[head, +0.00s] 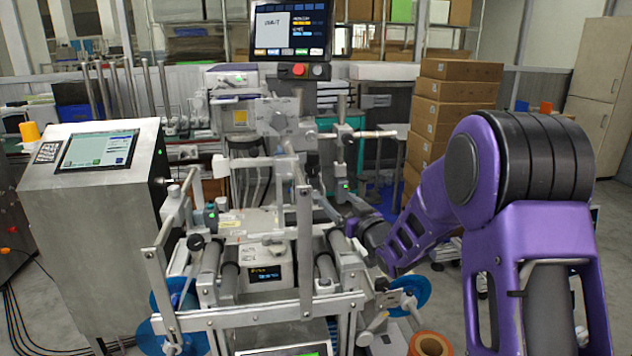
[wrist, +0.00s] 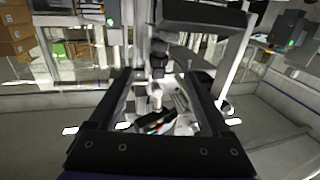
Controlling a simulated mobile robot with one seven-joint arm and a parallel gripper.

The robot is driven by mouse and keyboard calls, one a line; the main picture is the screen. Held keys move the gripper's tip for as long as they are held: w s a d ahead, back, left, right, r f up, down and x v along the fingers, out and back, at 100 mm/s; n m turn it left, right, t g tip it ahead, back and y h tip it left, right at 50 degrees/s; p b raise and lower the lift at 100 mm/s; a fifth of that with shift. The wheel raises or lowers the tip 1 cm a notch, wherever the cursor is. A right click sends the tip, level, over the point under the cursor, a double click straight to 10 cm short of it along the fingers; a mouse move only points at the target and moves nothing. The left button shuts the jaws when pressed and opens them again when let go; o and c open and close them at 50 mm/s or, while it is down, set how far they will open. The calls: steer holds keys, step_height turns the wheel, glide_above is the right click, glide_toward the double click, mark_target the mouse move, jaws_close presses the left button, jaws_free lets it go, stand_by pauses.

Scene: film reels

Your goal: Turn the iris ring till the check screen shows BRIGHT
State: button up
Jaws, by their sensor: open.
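My purple arm reaches in from the right, and my gripper (head: 345,208) is beside the right side of the film machine (head: 300,190). In the wrist view my gripper (wrist: 160,82) has its two dark fingers wide apart, with nothing held between them. Machine parts, including a dark round fitting on a pale stem (wrist: 157,95), show beyond and between the fingers. I cannot tell which part is the iris ring. A monitor (head: 290,28) on top of the machine shows a short dark word on a pale panel, too small to read surely. A small dark display (head: 265,273) sits lower in the machine.
A steel console with a screen (head: 97,150) stands at the left. Brown boxes (head: 440,100) are stacked behind my arm. Metal posts and bars (head: 304,240) of the machine frame stand close to my gripper. Blue reels (head: 408,293) sit low at the machine's sides.

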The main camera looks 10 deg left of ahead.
mark_target(317, 180)
steer(key=x, duration=1.4)
steer(key=shift+w, duration=0.2)
steer(key=shift+c, duration=0.4)
jaws_close()
steer(key=shift+d+r, duration=0.1)
steer(key=shift+w+n+g+y+p, duration=0.1)
steer(key=shift+n+g+y+p, duration=0.45)
steer(key=shift+y+p, duration=0.25)
steer(key=shift+d+n+g+y+p, duration=0.1)
steer(key=shift+n+g+y+p, duration=0.15)
steer(key=shift+n+y+p, duration=0.15)
